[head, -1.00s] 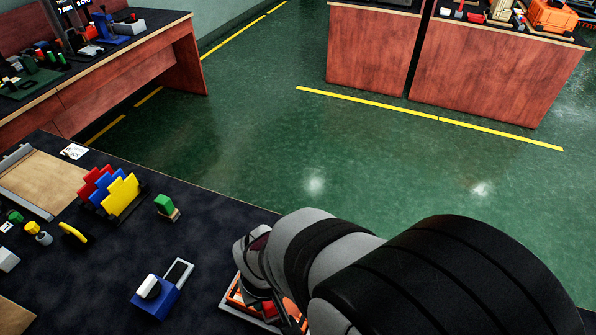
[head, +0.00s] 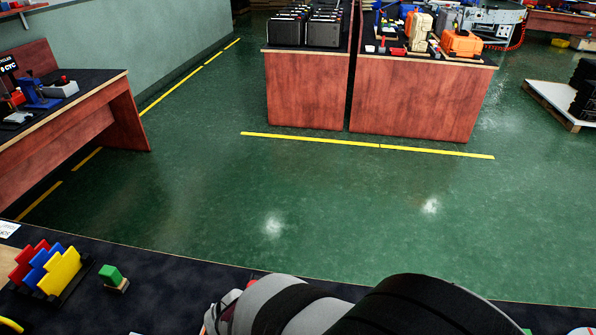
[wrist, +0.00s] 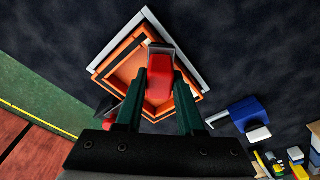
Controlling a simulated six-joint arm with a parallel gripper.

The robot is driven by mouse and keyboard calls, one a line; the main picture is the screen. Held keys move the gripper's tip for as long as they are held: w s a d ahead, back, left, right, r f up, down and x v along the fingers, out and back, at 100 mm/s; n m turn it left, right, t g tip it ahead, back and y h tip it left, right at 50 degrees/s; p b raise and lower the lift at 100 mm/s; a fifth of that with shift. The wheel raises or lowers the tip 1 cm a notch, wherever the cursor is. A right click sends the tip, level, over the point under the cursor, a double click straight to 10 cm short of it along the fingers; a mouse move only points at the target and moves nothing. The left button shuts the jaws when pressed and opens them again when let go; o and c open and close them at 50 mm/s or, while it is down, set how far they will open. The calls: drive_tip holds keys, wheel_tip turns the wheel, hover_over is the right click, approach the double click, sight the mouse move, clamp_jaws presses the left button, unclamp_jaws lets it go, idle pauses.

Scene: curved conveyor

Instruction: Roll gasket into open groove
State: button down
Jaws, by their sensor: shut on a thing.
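In the wrist view, my gripper (wrist: 160,92) has its green fingers shut on a red block-like tool (wrist: 158,70) with a grey end. The tool is over an orange square frame (wrist: 124,57) lying on a light grey plate (wrist: 118,40). I cannot tell whether the tool touches the frame. A dark line runs along the frame, but I cannot tell groove from gasket there. A small red part (wrist: 107,107) shows left of the fingers. In the head view my arm covers the gripper and the frame.
A blue block (wrist: 242,113) with a white piece stands to the right in the wrist view. In the head view, a rack of red, blue and yellow plates (head: 48,270) and a green block (head: 111,275) stand on the dark bench. Green floor lies beyond its edge.

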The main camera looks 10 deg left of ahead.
drive_tip(key=shift+a, duration=5.35)
wheel_tip(320, 180, up, 8)
drive_tip(key=shift+a, duration=0.3)
drive_tip(key=w+d+r+m, duration=0.2)
drive_tip(key=w+d+r, duration=0.1)
drive_tip(key=w+d, duration=0.45)
drive_tip(key=w+d+r+m, duration=0.2)
drive_tip(key=d, duration=0.7)
drive_tip(key=w+d+r+m, duration=0.2)
drive_tip(key=d+r, duration=0.1)
drive_tip(key=d, duration=0.6)
drive_tip(key=w+d+r+m+h, duration=0.1)
drive_tip(key=w+d+r+m, duration=0.2)
drive_tip(key=d, duration=0.6)
drive_tip(key=shift+r, duration=0.25)
drive_tip(key=shift+a, duration=0.1)
